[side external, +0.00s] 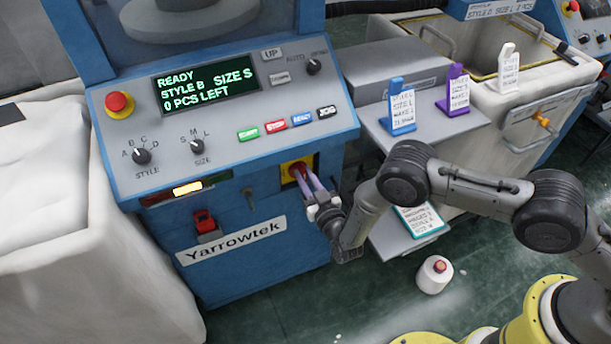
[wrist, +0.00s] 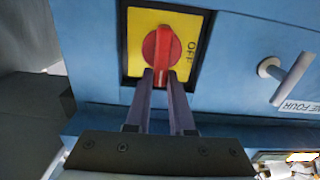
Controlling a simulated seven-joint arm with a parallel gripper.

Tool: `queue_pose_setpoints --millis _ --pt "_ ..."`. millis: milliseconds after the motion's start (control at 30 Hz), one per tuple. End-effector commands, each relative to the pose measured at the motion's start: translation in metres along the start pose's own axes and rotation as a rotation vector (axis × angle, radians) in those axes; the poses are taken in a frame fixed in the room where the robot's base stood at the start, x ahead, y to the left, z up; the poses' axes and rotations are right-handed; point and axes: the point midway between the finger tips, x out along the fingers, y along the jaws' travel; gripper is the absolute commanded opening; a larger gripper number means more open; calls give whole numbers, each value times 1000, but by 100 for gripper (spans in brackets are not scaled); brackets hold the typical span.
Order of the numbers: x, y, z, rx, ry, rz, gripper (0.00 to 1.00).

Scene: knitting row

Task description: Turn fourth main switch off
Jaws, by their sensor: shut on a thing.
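The main switch is a red rotary handle (wrist: 163,48) on a yellow plate (wrist: 137,40) in a dark frame, on the blue machine front. In the wrist view the handle stands upright in the picture, with an "OFF" mark at the plate's right side. My gripper (wrist: 161,78) is shut on the lower end of the handle, one finger on each side. In the side external view my gripper (side external: 303,178) reaches the yellow plate (side external: 290,160) from the lower right, and its fingers hide most of the handle.
The machine's display (side external: 208,88) reads "READY, STYLE B, SIZE S, 0 PCS LEFT". A metal T-handle (wrist: 285,78) sticks out near the switch. A red device (side external: 204,222) sits lower left on the front. A white cone (side external: 434,274) stands on the floor.

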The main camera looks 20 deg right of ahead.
Motion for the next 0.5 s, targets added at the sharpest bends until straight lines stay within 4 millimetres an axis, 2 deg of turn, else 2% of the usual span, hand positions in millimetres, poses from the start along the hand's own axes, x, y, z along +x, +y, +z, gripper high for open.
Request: queue_pose_setpoints --millis 267,500 --pt "0 -4 0 -140 1 0 0" --pt "0 -9 2 -353 0 0 0"
